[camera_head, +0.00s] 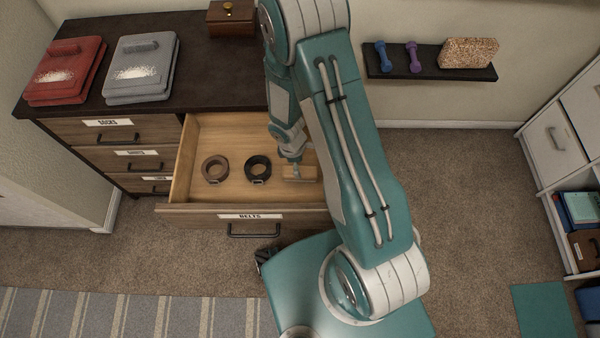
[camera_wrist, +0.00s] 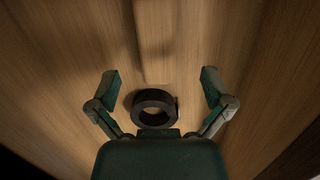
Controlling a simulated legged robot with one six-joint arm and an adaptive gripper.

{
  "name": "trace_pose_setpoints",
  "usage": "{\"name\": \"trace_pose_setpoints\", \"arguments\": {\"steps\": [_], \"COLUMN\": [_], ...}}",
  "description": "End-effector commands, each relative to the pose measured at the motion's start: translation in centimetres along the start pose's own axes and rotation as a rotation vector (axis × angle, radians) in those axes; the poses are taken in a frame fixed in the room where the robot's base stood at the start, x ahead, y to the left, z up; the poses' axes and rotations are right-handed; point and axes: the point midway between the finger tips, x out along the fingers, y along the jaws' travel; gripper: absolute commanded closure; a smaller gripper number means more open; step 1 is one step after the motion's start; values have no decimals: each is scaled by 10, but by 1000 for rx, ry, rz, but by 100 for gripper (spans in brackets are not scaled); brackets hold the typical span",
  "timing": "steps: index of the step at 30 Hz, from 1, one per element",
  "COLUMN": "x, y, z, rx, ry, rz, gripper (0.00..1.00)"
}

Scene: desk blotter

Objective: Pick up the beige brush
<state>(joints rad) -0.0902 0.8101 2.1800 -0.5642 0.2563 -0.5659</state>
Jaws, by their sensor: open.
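The beige brush (camera_head: 300,174) looks like a small pale block lying at the right side of the open drawer (camera_head: 240,127) in the head view. My gripper (camera_head: 294,165) is low in the drawer at the brush, partly covering it; whether it touches the brush I cannot tell. In the wrist view my gripper (camera_wrist: 160,79) is open, its two fingers wide apart. A dark coiled belt (camera_wrist: 153,120) shows between and below the fingertips there. A faint wood-coloured shape lies above the belt; I cannot tell if it is the brush.
A brown belt (camera_head: 215,169) and a black belt (camera_head: 258,168) lie coiled left of the brush. The drawer's front panel (camera_head: 190,215) and side walls stand around them. Red and grey folded items (camera_head: 66,70) and a wooden box (camera_head: 231,18) sit on the dresser top.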

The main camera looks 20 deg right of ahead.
Motion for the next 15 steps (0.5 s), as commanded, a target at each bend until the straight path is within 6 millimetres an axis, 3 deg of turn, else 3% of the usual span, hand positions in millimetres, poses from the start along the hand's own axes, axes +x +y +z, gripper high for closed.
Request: {"name": "trace_pose_setpoints", "arguments": {"steps": [8,15], "x": [21,53], "y": [1,4], "z": [-1,-5], "rx": [1,0], "ry": [1,0], "rz": [-2,-1], "gripper": [0,0]}}
